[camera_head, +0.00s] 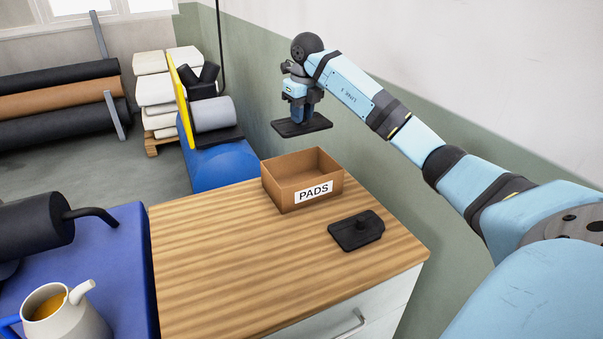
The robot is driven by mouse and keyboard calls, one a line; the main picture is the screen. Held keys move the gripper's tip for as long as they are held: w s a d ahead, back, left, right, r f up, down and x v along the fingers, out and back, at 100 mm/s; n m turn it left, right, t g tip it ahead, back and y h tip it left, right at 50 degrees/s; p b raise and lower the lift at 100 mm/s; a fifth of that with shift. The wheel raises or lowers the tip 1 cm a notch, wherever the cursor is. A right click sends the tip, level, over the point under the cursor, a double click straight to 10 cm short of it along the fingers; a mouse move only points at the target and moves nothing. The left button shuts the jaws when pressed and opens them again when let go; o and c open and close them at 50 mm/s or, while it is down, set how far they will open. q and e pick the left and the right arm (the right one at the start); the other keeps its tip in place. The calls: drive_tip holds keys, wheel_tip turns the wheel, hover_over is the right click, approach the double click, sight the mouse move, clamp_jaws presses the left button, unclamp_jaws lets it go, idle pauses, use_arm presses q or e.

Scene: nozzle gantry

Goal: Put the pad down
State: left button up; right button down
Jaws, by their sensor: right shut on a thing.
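My right gripper (303,112) hangs at the end of my right arm, above and a little behind the box. It is shut on a flat black pad (301,126), which it holds roughly level in the air. An open cardboard box labelled PADS (277,190) stands at the back of the wooden counter (220,260). The part of its inside that shows looks empty. My left gripper is not in view.
A blue table (115,235) at left bears a dark cylinder with a bent pipe (40,225) and a jug with orange liquid (62,318). Behind the box stand a blue rounded body and a grey roller (211,114). The counter's left and front are clear.

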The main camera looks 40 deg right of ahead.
wheel_tip(320, 180, down, 16)
drive_tip(key=shift+f, duration=0.1)
idle(0.4)
drive_tip(key=shift+f, duration=0.6)
drive_tip(key=c, duration=1)
unclamp_jaws()
